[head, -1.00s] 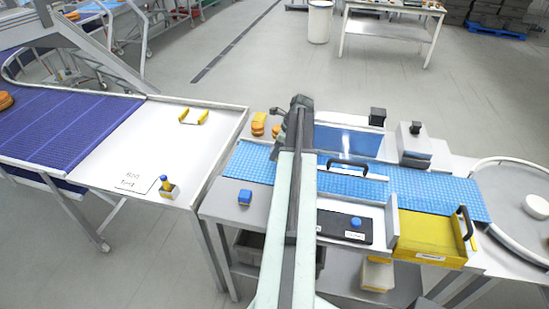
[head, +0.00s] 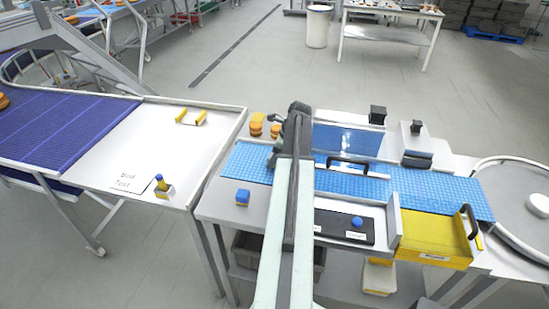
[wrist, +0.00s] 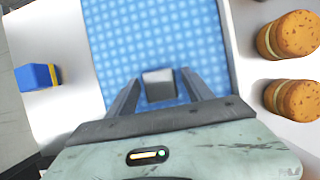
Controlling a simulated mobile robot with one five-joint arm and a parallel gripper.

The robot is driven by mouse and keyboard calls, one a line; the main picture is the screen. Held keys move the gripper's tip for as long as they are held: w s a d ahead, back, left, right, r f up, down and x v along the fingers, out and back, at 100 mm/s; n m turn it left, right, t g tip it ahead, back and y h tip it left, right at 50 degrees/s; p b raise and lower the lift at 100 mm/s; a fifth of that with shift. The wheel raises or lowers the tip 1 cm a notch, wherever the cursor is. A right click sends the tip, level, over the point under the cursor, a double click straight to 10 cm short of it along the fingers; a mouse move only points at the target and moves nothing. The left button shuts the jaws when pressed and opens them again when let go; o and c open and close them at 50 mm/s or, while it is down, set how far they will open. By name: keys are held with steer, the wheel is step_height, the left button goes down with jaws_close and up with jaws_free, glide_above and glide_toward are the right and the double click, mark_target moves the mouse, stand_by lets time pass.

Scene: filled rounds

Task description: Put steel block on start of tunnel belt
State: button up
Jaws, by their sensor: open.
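The steel block (wrist: 159,84), a small grey cube, is on or just above the blue belt in the wrist view. It shows between the two fingers of my open gripper (wrist: 160,88), with a gap visible on each side. The blue tunnel belt (head: 245,160) runs left to right across the bench in the head view, and its surface also fills the middle of the wrist view (wrist: 150,35). My arm crosses over its left part and hides the block and my fingertips in the head view.
A blue block with a yellow side (head: 242,197) lies in front of the belt. Orange round pieces (head: 257,124) stand behind it, close to the gripper's right in the wrist view (wrist: 290,97). A black handle (head: 347,162), a yellow tray (head: 430,238) and a black plate (head: 335,228) are further right.

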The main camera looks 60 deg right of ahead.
steer(key=p+v, duration=1.1)
steer(key=v, duration=0.1)
steer(key=shift+r, duration=0.2)
steer(key=w+a+f+n+g, duration=0.1)
steer(key=w+a+n, duration=0.7)
steer(key=a, duration=0.4)
steer(key=w+a+n+g, duration=0.1)
steer(key=w+a+n, duration=0.4)
steer(key=w+a, duration=0.6)
steer(key=a+n+g, duration=0.1)
steer(key=a+n, duration=0.8)
steer(key=a, duration=0.9)
steer(key=a+n+g+h, duration=0.1)
steer(key=a+n, duration=0.9)
steer(key=a, duration=0.9)
steer(key=shift+w+f+n, duration=0.3)
steer(key=shift+f, duration=0.15)
